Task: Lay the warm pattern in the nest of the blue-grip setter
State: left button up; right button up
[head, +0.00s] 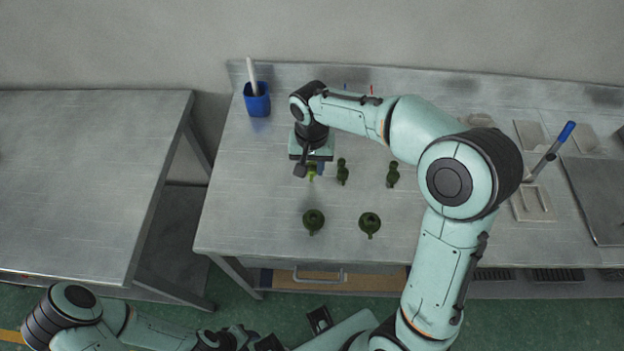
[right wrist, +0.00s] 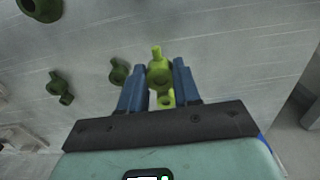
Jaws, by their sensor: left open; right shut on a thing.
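The warm pattern is the lighter yellow-green piece (head: 311,172) at the left of the bench. My right gripper (head: 310,168) reaches down over it and is shut on it. In the right wrist view the pattern (right wrist: 159,74) stands between the two blue fingers (right wrist: 157,88). I cannot tell whether it is clear of the bench. My left gripper (head: 258,342) is low at the bottom edge, open, away from the bench.
Several dark green patterns stand right of and in front of my right gripper, one close beside it (head: 342,172). A blue cup (head: 257,101) with a white stick stands at back left. Shallow plates (head: 533,204) lie at right.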

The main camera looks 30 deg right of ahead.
aim_at(312, 187)
jog(key=shift+f, duration=3.35)
jog(key=shift+f+b, duration=0.15)
jog(key=shift+b, duration=0.2)
jog(key=o, duration=1)
jog(key=shift+o, duration=0.2)
